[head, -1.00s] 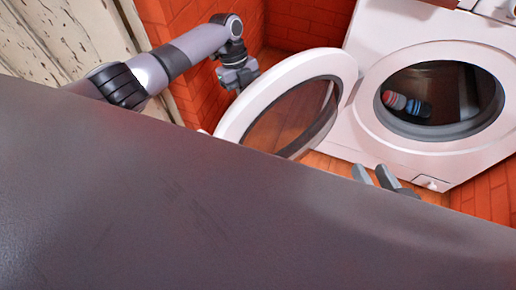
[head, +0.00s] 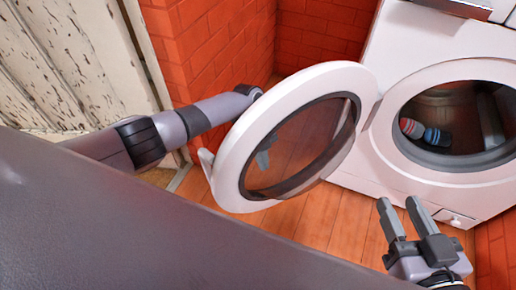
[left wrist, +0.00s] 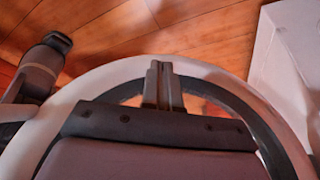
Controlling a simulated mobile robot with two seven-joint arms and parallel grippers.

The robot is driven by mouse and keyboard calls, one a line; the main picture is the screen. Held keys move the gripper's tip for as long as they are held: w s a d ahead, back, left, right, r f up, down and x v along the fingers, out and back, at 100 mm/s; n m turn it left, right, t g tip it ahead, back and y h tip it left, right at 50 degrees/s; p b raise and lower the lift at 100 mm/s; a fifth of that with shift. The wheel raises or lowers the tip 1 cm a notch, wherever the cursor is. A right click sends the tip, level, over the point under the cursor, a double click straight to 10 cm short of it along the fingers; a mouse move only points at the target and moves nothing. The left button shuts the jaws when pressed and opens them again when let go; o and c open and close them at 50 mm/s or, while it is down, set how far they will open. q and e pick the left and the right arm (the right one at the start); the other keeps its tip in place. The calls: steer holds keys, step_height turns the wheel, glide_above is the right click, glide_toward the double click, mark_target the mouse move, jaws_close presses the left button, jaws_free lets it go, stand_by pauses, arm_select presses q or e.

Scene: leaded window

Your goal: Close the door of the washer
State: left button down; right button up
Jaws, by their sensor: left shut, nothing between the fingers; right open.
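The washer (head: 400,150) is white, and its round front opening shows a dark drum. Its door (head: 235,165) is swung wide open to the left, a white ring around dark see-through glass. My left arm reaches behind the door. My left gripper (head: 263,158) shows dimly through the glass, on the door's outer side. In the left wrist view my left gripper (left wrist: 163,75) is shut and empty, its fingertips over the door's white rim (left wrist: 108,75); I cannot tell whether they touch. My right gripper (head: 400,216) is open and empty, in front of the washer's lower part.
Striped red and blue items (head: 425,132) lie inside the drum. Red brick walls (head: 215,50) stand behind and left of the door. A peeling wooden panel (head: 85,60) is further left. Bare wooden floor (head: 320,215) shows below the door.

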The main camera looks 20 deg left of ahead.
arm_select(q)
steer(key=shift+s+d+r, duration=0.15)
steer(key=shift+s+d, duration=0.8)
steer(key=shift+d, duration=0.25)
